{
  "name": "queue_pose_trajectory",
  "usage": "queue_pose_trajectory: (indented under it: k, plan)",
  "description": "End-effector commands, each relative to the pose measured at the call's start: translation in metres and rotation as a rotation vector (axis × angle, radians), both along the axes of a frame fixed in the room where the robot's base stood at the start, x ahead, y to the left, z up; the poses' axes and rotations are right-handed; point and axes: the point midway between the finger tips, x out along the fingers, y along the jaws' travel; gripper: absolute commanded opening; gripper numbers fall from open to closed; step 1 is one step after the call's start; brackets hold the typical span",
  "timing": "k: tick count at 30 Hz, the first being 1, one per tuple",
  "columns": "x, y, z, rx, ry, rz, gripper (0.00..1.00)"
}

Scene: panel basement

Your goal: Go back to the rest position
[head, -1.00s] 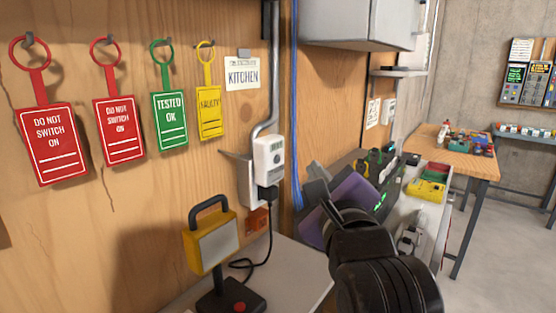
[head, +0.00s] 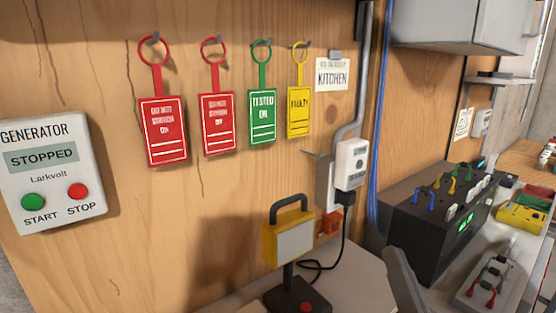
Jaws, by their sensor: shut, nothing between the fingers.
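Only a grey tip of my gripper (head: 404,280) shows at the bottom edge of the head view, right of the middle. It is shut, and I see nothing held in it. The rest of my gripper and my arm are out of the picture. The grey tip stands in front of the bench, between the yellow work lamp (head: 288,240) and the black box with green lights (head: 440,225).
On the wooden wall hang a generator panel (head: 50,172) reading STOPPED, two red tags (head: 163,130), a green tag (head: 262,117) and a yellow tag (head: 299,112). A socket meter (head: 351,163) has a black cable. A grey cabinet (head: 465,25) juts out upper right.

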Motion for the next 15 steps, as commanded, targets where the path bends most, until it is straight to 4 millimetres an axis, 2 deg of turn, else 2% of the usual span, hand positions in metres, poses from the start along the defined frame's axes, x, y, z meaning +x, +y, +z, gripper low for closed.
queue_pose_trajectory:
  k: [1, 3, 8, 15]
  plan:
    - [-0.012, -0.001, -0.019, -0.065, 0.017, -0.015, 0.0]
    - [-0.029, -0.002, -0.04, -0.156, 0.029, -0.036, 0.0]
    - [-0.07, -0.006, -0.083, -0.335, 0.066, -0.077, 0.0]
    - [-0.14, -0.015, -0.139, -0.532, 0.156, -0.116, 0.0]
